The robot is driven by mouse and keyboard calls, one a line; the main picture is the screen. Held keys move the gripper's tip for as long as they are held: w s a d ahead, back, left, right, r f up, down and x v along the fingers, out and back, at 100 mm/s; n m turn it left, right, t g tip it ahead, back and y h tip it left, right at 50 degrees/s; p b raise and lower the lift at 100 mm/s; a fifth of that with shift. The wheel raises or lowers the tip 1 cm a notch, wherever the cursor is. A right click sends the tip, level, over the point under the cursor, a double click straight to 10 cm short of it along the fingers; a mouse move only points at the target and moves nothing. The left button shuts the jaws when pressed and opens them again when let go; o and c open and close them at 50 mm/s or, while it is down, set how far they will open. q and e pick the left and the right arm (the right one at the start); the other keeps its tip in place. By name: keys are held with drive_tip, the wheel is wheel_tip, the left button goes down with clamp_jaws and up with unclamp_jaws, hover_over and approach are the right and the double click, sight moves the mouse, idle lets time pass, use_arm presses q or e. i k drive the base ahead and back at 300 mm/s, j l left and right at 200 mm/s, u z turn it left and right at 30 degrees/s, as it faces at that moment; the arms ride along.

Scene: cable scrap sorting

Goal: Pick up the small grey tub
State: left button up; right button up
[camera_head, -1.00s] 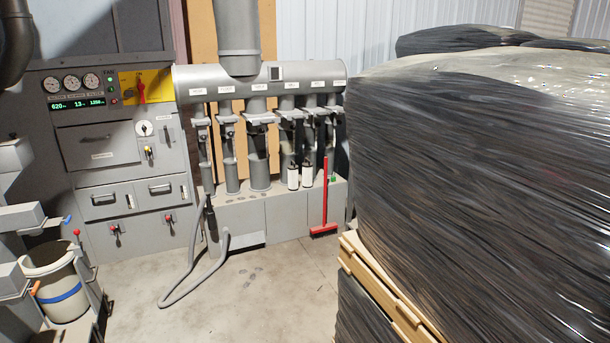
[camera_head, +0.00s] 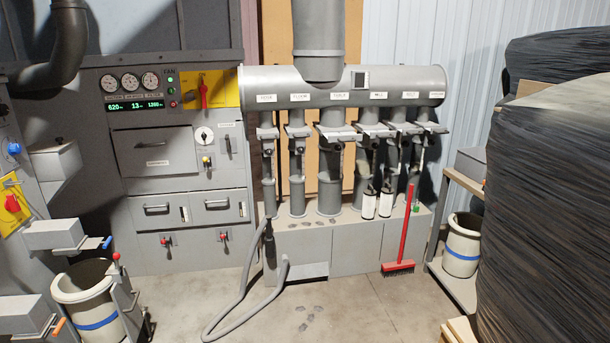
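Two pale grey tubs with a blue band are in view, and I cannot tell which, if either, is the small grey tub. One tub (camera_head: 462,246) stands on the lower shelf of a rack at the right, partly hidden by a wrapped stack. Neither of my grippers shows.
A black-wrapped stack (camera_head: 553,200) fills the right side, close to the rack (camera_head: 458,180). A grey hose (camera_head: 240,300) lies on the floor. A red broom (camera_head: 404,235) leans at the ducts. The middle floor (camera_head: 350,312) is mostly clear.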

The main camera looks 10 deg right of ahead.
sight(470, 161)
drive_tip(key=i+j, duration=0.1)
drive_tip(key=i, duration=1.25)
drive_tip(key=i+z, duration=0.95)
drive_tip(key=z, duration=0.15)
drive_tip(key=i+z, duration=0.55)
drive_tip(key=z, duration=0.25)
drive_tip(key=i+j, duration=0.15)
drive_tip(key=i, duration=0.35)
drive_tip(key=i+j, duration=0.2)
drive_tip(key=i, duration=0.3)
drive_tip(key=i+j, duration=0.15)
drive_tip(key=i, duration=0.35)
drive_tip(key=i+z, duration=0.05)
